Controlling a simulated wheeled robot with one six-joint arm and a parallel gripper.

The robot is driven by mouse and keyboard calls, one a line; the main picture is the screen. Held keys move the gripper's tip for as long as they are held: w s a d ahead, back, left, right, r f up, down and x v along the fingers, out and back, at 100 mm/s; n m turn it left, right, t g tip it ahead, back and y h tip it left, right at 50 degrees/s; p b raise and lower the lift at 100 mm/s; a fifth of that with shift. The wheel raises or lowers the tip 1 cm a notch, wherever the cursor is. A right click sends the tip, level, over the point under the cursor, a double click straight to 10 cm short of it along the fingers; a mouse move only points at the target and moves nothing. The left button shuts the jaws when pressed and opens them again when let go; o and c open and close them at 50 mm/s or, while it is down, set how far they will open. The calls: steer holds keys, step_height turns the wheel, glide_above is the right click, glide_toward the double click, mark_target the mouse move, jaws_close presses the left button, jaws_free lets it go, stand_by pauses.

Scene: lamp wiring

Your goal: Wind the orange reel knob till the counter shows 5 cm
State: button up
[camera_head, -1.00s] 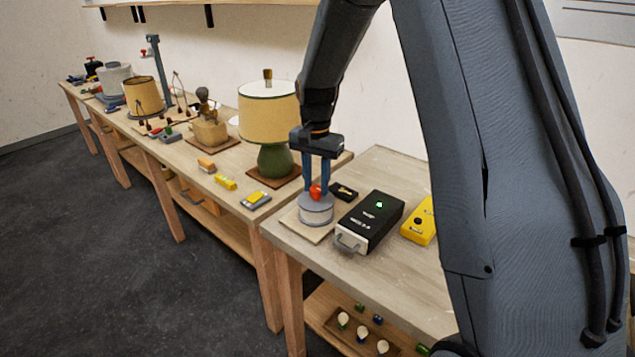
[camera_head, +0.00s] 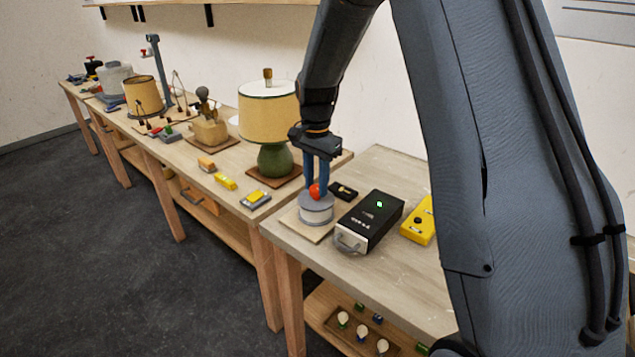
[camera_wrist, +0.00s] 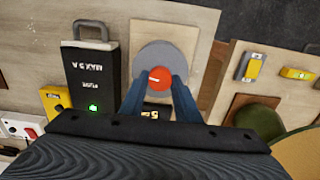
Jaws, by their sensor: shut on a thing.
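The orange-red reel knob (camera_head: 315,191) sits on top of a round grey reel (camera_head: 317,212) on a pale board at the near bench's left end. My gripper (camera_head: 316,180) points down and is shut on the knob. In the wrist view the knob (camera_wrist: 160,78) lies between the blue fingertips, with a pale line across its top. The small black counter (camera_head: 343,192) stands just behind the reel. In the wrist view the counter (camera_wrist: 157,113) is partly hidden by my gripper, and its yellowish figures are too small to read surely.
A black box with a handle and a green light (camera_head: 370,220) stands close right of the reel. A yellow meter (camera_head: 420,222) is farther right. A green lamp (camera_head: 275,159) stands on the adjoining bench to the left. The bench front is bare.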

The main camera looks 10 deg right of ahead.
mark_target(316, 188)
steer(key=o, duration=1)
steer(key=shift+w+a+r, duration=0.1)
steer(key=shift+w+r, duration=0.05)
steer(key=shift+w, duration=0.05)
steer(key=shift+o, duration=0.2)
steer(key=shift+s, duration=0.1)
steer(key=shift+r+b, duration=1.2)
steer(key=shift+r, duration=2.65)
steer(key=shift+s, duration=0.1)
